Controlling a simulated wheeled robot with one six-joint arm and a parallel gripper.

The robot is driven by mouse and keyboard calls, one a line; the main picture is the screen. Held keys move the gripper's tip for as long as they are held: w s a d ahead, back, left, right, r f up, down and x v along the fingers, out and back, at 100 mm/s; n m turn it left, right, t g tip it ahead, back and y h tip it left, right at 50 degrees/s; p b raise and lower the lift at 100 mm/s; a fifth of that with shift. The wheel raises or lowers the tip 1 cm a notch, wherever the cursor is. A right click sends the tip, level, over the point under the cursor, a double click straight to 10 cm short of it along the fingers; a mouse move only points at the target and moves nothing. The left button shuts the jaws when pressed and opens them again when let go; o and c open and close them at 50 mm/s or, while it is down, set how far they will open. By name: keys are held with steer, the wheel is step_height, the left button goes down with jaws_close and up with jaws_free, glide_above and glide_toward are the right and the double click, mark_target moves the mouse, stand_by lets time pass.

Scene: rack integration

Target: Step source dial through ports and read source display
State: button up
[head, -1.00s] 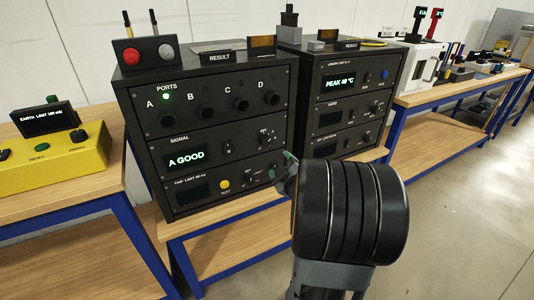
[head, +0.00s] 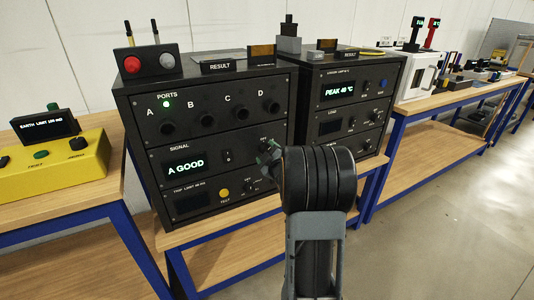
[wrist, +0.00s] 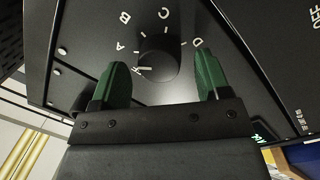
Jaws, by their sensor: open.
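The black tester box (head: 135,130) stands on the bench with ports A to D; a green light glows at port A (head: 167,122). The source display (head: 185,165) in the SIGNAL panel reads "A GOOD". My gripper (head: 268,158) is at the right side of that panel and partly hides the dial area. In the wrist view, the round black dial (wrist: 160,68) lies between and beyond the open green fingertips (wrist: 162,82). Letters A, B, C and D surround it. Its white mark points left, below A. I cannot tell whether the fingers touch the dial.
A lower panel has a yellow button (head: 224,193). A second black unit (head: 386,75) showing "PEAK 40 °C" stands close to the right. A yellow tester (head: 60,172) sits on the left bench. A box with red and grey buttons (head: 147,62) is on top.

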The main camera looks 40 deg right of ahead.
steer(key=shift+w, duration=0.25)
steer(key=shift+c, duration=0.2)
steer(key=c, duration=0.9)
